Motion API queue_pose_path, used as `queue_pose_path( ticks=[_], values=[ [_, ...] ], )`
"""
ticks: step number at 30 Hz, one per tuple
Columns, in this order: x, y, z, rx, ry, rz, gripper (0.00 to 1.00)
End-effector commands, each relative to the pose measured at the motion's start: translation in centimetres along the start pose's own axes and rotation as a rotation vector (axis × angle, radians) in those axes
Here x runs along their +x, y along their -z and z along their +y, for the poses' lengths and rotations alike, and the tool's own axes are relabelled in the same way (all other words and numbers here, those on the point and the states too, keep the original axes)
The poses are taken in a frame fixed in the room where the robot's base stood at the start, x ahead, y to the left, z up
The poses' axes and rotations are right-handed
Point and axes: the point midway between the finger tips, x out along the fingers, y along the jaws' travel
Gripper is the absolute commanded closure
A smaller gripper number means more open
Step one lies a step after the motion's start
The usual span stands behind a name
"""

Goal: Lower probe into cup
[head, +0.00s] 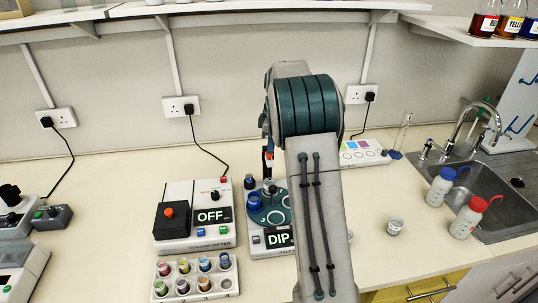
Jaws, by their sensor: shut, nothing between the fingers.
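My arm covers the machine's right side. My gripper (268,153) is mostly hidden behind my arm, above the back of the turntable. The little that shows is shut, with nothing held.
A meter reading "OFF" (210,217) stands left of the dip machine. In front of it is a white rack (210,284) of several coloured cups.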

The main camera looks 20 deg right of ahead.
Motion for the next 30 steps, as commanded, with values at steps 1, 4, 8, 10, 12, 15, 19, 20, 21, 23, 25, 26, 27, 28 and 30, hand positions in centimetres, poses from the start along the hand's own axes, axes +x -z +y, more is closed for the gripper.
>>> queue_pose_path(
  ticks=[1, 4, 8, 10, 12, 15, 19, 20, 21, 23, 25, 26, 27, 28, 30],
  values=[
    [0.0, 0.0, 0.0, 0.000, 0.000, 0.000, 1.00],
    [0.5, -0.1, 0.0, 0.000, 0.000, 0.000, 1.00],
    [1.8, -0.2, 0.0, 0.001, 0.000, -0.001, 1.00],
    [2.8, -0.3, 0.0, 0.000, 0.001, -0.001, 1.00],
    [3.6, -0.4, 0.0, 0.000, 0.001, -0.001, 1.00],
    [4.8, -0.6, 0.0, 0.001, 0.002, -0.001, 1.00],
    [4.7, -0.5, 0.0, 0.000, 0.000, 0.000, 1.00],
    [4.7, -0.5, 0.0, 0.000, 0.000, 0.000, 1.00],
    [4.7, -0.5, 0.0, 0.000, 0.000, 0.000, 1.00],
    [4.6, -0.7, 0.0, 0.001, 0.000, 0.000, 1.00],
    [4.3, -1.2, 0.0, 0.002, -0.001, 0.000, 1.00],
    [4.2, -1.5, 0.0, 0.003, -0.001, 0.000, 1.00],
    [3.9, -2.0, 0.0, 0.004, -0.001, 0.000, 1.00],
    [3.8, -2.5, 0.1, 0.003, -0.001, 0.000, 1.00],
    [3.4, -3.2, 0.0, 0.003, 0.000, 0.000, 1.00]
  ],
)
